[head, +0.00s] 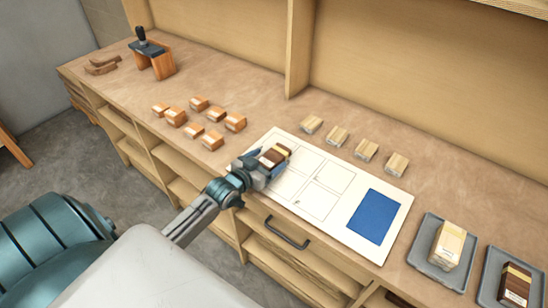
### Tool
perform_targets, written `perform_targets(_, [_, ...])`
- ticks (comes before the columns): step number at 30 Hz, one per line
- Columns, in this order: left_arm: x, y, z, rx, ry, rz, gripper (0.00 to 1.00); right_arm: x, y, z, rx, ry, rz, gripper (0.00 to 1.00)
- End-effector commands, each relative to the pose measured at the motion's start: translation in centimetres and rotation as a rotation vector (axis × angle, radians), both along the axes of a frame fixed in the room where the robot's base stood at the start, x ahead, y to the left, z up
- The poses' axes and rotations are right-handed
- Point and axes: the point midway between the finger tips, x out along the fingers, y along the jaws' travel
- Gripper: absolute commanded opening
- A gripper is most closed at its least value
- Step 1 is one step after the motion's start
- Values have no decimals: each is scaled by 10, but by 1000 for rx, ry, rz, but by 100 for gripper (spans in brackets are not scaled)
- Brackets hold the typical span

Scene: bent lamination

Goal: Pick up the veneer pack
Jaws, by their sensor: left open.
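A small veneer pack (275,156), with brown and pale yellow layers, is at the upper left part of a white board (345,232) on the bench. My left gripper (270,163) is open, with its fingers at the pack; the gripper hides part of the pack. I cannot tell whether the fingers touch it. My right gripper is not in view.
Several orange-brown blocks (200,103) lie left of the board, and several pale blocks (337,135) behind it. A blue mat (374,216) covers the board's right part. Grey trays hold a pale stack (447,245) and a dark stack (515,284) at right. A clamp-like tool (155,62) stands far left.

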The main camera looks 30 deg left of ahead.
Motion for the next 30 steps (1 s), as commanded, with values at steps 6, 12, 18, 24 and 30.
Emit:
perform_targets(6, [13,-1,-3,1,0,-1,81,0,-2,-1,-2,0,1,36])
perform_targets(12, [13,-1,-3,1,1,-1,77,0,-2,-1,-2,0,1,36])
perform_targets(18, [13,-1,-3,1,1,-1,37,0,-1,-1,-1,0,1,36])
perform_targets(24, [13,-1,-3,1,0,-1,29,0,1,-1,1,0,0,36])
perform_targets(30, [13,-1,0,1,0,-1,28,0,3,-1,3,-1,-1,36])
